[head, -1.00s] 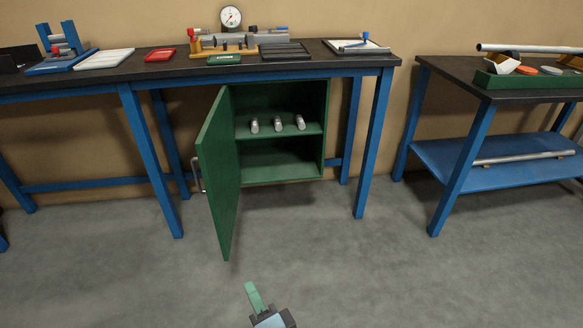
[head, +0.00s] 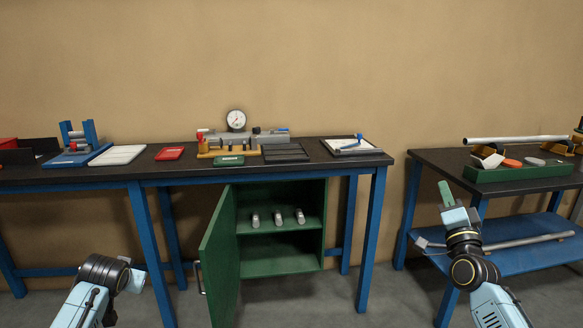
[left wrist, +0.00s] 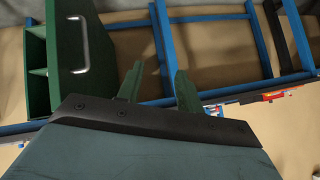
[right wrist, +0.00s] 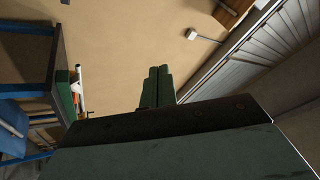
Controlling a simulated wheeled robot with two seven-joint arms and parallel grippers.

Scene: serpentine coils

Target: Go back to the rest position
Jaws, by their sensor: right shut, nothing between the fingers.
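My right gripper (head: 446,193) is raised in front of the right-hand bench, its green fingers pointing up. In the right wrist view its fingers (right wrist: 157,88) are side by side, shut and empty. My left arm shows at the lower left of the head view, with its fingers not clearly visible there. In the left wrist view the left gripper (left wrist: 158,88) has its two green fingers apart, with nothing between them. Neither gripper touches anything that I can see.
A green cabinet (head: 280,262) under the long bench (head: 110,172) has its door (head: 219,262) swung open towards me. Several metal cylinders lie on its shelf. The right bench (head: 430,165) carries a green tray (head: 520,180) and a pipe.

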